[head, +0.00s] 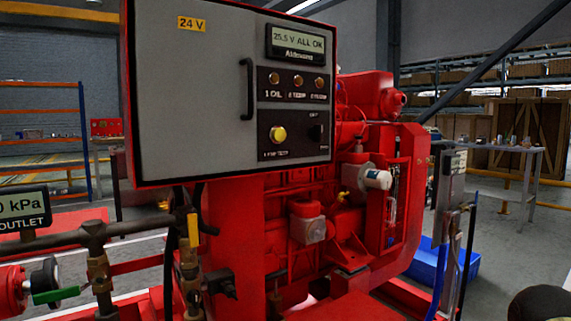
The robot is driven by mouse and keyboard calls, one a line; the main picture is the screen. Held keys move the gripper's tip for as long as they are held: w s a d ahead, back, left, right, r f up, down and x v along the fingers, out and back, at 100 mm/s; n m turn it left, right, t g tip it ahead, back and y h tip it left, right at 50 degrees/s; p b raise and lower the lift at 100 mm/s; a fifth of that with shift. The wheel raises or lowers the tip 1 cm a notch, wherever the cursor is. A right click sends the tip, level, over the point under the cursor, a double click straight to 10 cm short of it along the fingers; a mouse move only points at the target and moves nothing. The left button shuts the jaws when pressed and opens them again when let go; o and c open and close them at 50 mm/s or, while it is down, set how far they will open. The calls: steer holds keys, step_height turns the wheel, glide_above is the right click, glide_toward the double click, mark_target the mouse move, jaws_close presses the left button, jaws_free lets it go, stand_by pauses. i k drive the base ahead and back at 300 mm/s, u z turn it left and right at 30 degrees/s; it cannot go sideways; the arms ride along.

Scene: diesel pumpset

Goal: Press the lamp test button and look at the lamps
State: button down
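The lamp test button (278,134) is a round yellow button on a black plate, low on the grey front of the red control box. A label under it reads roughly "LAMP TEST". Above it, three small lamps (298,80) sit in a row on another black plate. They look dull amber-brown, and I cannot tell that any is lit. A display (296,43) above them reads "25.5 V ALL OK". Nothing touches the button. My gripper cannot be made out in the head view; a dark rounded shape at the bottom right corner is unclear.
A black door handle (247,89) stands out left of the lamps. A dark switch (315,134) is right of the button. Pipes and a green-handled valve (55,296) are at lower left. The red engine (305,210) is below and behind the box. A grey post box (450,180) stands right.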

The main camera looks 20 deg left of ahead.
mark_target(280, 134)
steer(key=z, duration=2.1)
steer(key=k, duration=1.85)
steer(key=u, duration=2.05)
